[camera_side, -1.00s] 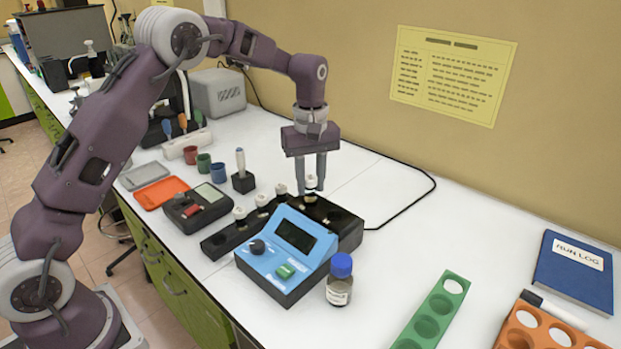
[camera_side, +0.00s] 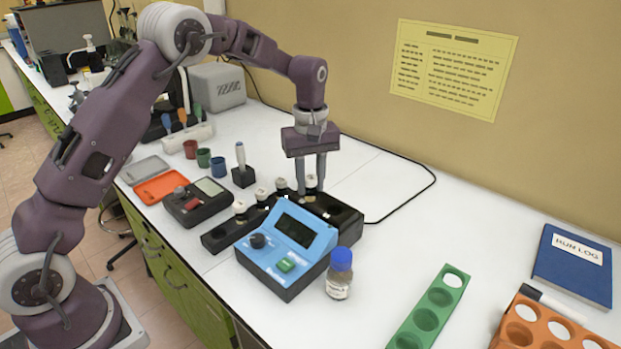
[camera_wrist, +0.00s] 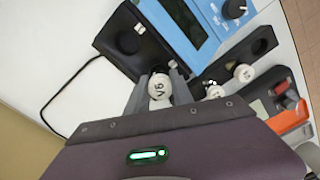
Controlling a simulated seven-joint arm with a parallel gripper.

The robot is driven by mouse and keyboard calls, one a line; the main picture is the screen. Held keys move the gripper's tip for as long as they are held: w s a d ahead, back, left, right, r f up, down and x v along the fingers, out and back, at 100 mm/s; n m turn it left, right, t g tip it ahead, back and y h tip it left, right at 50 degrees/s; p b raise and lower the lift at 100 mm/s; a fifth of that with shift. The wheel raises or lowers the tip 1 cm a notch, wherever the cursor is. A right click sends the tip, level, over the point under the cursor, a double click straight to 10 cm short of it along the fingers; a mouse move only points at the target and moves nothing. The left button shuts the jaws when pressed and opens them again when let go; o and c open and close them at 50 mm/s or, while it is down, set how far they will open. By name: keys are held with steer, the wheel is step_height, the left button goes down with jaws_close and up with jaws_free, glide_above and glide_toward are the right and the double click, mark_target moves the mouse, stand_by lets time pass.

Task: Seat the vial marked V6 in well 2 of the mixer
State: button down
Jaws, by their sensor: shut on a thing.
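My gripper (camera_side: 311,182) is shut on the vial marked V6. The white cap of V6 (camera_wrist: 159,87) shows its label between the two fingers in the wrist view. In the side view its cap (camera_side: 311,181) is between the fingertips, over the back of the mixer. The mixer (camera_side: 290,248) has a blue sloped panel and a black well block (camera_side: 352,231) behind it. V6 is at the left part of that block, and an empty well (camera_wrist: 129,41) shows beside it. The lower body of V6 is mostly hidden, so I cannot tell how deep it sits.
A black rack (camera_side: 218,238) with several white-capped vials stands close left of the mixer. A blue-capped bottle (camera_side: 340,272) is at the mixer's front right. A green rack (camera_side: 430,308) and an orange rack (camera_side: 545,325) lie further right. A black cable runs behind the mixer.

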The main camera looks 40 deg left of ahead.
steer(key=c, duration=1)
jaws_free()
steer(key=shift+c, duration=0.2)
steer(key=shift+o, duration=0.2)
steer(key=o, duration=0.3)
steer(key=shift+r, duration=3.55)
